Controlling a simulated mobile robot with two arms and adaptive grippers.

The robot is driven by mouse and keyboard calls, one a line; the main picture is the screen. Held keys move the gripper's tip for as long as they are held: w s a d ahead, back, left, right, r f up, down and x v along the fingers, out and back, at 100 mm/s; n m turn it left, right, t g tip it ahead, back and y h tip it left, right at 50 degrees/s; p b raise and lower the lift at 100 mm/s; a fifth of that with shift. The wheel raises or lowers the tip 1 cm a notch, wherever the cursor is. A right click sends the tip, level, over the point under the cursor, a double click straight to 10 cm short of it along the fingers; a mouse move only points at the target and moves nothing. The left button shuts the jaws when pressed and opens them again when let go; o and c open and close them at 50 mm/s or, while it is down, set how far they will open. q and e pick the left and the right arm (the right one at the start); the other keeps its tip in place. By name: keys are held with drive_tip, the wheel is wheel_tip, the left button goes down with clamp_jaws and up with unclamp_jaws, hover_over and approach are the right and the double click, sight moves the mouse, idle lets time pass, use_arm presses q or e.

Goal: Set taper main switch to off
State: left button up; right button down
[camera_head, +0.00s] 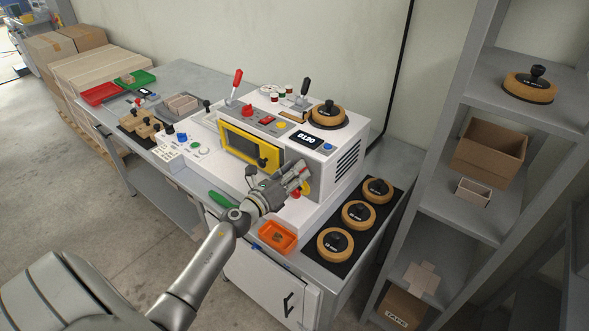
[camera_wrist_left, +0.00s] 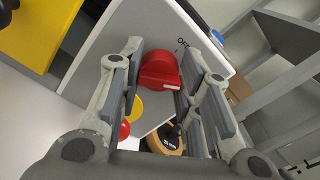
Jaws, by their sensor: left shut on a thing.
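The taper's main switch is a red rotary knob (camera_wrist_left: 159,70) on a light grey panel, with an "OFF" label beside its upper right in the left wrist view. My left gripper (camera_head: 297,176) is at the front right of the white taper machine (camera_head: 345,150). Its two fingers stand on either side of the red knob and are shut on its raised grip. In the head view my gripper hides the knob. I cannot tell clearly which mark the knob points to. My right gripper is not in view.
A yellow disc (camera_wrist_left: 137,108) and a red button (camera_wrist_left: 125,130) sit close to the left fingers. An orange tray (camera_head: 278,236) and several tape rolls (camera_head: 358,214) lie on the bench nearby. A grey shelf rack (camera_head: 450,115) stands at the right.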

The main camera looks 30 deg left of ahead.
use_arm(q)
drive_tip(key=n+p, duration=0.1)
drive_tip(key=n, duration=0.5)
drive_tip(key=shift+a+n+p, duration=0.1)
drive_tip(key=shift+n+p, duration=0.2)
drive_tip(key=shift+p, duration=0.05)
drive_tip(key=n+p, duration=0.1)
drive_tip(key=n, duration=0.2)
drive_tip(key=shift+f+n, duration=0.1)
drive_tip(key=shift+n, duration=0.9)
drive_tip(key=o, duration=1)
drive_tip(key=shift+f, duration=0.1)
drive_tip(key=shift+s, duration=0.15)
